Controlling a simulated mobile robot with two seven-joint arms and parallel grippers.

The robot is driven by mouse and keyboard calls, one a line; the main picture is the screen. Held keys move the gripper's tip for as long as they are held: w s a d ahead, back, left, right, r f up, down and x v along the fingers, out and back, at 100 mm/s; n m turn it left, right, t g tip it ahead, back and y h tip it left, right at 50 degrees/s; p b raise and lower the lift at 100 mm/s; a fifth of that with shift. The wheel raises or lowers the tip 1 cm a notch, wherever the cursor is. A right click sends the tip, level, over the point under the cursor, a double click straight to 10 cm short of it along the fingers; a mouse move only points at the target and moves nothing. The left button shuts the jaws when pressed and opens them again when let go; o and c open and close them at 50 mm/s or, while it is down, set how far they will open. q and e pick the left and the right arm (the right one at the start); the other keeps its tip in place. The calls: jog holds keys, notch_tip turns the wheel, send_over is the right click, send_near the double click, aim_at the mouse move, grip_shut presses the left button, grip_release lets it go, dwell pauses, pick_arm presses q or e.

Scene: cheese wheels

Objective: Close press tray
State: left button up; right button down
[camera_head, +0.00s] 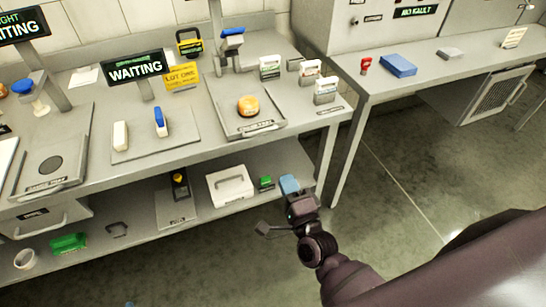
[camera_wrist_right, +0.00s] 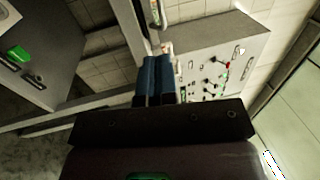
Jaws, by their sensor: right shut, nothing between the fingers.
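A grey tray (camera_head: 232,130) holding an orange cheese wheel (camera_head: 248,106) sits on the bench in front of a blue-handled press (camera_head: 232,40). It appears pulled out toward the bench's front edge; its front label is too small to read. My right gripper (camera_head: 289,185) is below and to the right of this tray, in front of the lower shelf, apart from it. Its blue fingers (camera_wrist_right: 153,80) are together and empty in the wrist view. The tray does not show clearly in the wrist view. My left gripper cannot be made out.
Another tray (camera_head: 75,150) with a dark disc lies at the left. A board (camera_head: 185,146) holds a white block and a blue-topped tool. A white box (camera_head: 230,187) and a green item (camera_head: 265,182) are on the lower shelf. Floor is clear right of the bench.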

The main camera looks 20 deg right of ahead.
send_near(261, 128)
notch_tip(261, 128, up, 3)
jog(key=w, duration=0.3)
pick_arm(q)
jog(key=shift+s+r+p, duration=0.1)
jog(key=shift+r+p, duration=0.35)
jog(key=shift+p, duration=0.05)
pick_arm(e)
jog(key=shift+w+a+f, duration=0.15)
jog(key=shift+w+a, duration=0.15)
jog(key=shift+w, duration=0.2)
pick_arm(q)
jog(key=shift+s+a+f+b, duration=0.1)
jog(key=shift+s+f+b, duration=0.1)
jog(key=shift+f+b, duration=0.3)
jog(key=shift+s+f+b, duration=0.2)
jog(key=shift+f+b, duration=0.1)
jog(key=shift+f, duration=0.3)
pick_arm(e)
jog(key=w, duration=0.5)
jog(key=shift+a, duration=0.1)
jog(key=shift+s, duration=0.1)
